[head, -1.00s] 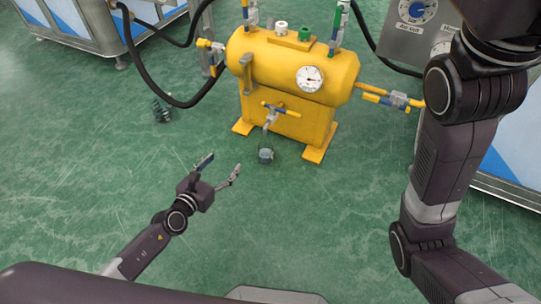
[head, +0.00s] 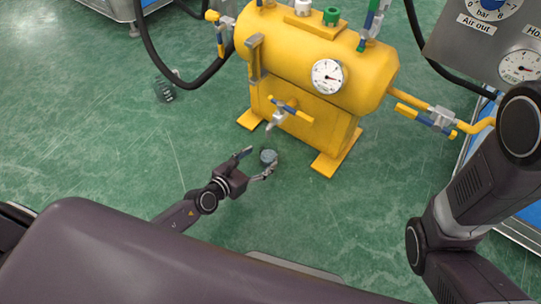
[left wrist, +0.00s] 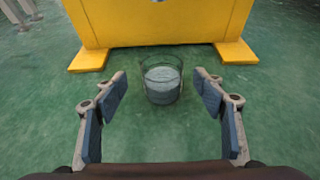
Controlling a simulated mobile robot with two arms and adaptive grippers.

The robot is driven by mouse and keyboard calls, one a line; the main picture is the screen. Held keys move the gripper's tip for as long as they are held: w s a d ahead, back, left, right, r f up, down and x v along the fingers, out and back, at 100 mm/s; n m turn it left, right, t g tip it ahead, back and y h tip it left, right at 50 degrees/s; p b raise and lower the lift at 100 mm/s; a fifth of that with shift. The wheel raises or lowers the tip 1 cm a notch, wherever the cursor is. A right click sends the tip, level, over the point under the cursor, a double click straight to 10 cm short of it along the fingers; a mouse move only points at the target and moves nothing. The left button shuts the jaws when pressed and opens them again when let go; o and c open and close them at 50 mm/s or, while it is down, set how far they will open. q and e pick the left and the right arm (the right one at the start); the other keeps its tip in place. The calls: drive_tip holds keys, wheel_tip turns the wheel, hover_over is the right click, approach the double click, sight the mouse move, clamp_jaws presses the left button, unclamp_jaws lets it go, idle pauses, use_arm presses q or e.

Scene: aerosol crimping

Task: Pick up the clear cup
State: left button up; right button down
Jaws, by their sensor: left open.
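The clear cup (head: 268,157) stands on the green floor in front of the yellow tank, below its small tap. In the left wrist view the cup (left wrist: 161,80) is upright and see-through, with greyish content low inside. My left gripper (head: 259,162) is open, with its fingertips close to the cup. In the left wrist view the gripper (left wrist: 161,79) has one finger on each side of the cup's near part, with a gap on both sides. Neither finger appears to touch it. My right arm shows at the right of the head view, but its gripper is out of view.
The yellow tank (head: 310,62) with a gauge stands on yellow feet (head: 337,153) just behind the cup. A black hose hangs at upper left. A grey panel with dials (head: 470,45) is at upper right.

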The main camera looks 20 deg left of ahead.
sight(273, 150)
use_arm(q)
drive_tip(key=b+x, duration=0.1)
drive_tip(key=x, duration=0.1)
drive_tip(key=b+x, duration=0.1)
drive_tip(key=x, duration=0.1)
drive_tip(key=shift+d+f+b, duration=0.15)
drive_tip(key=shift+f+b, duration=0.25)
drive_tip(key=shift+f, duration=0.05)
drive_tip(key=shift+w+d, duration=0.15)
drive_tip(key=shift+w, duration=0.2)
drive_tip(key=c, duration=1.5)
drive_tip(key=shift+o, duration=0.2)
drive_tip(key=shift+r, duration=0.1)
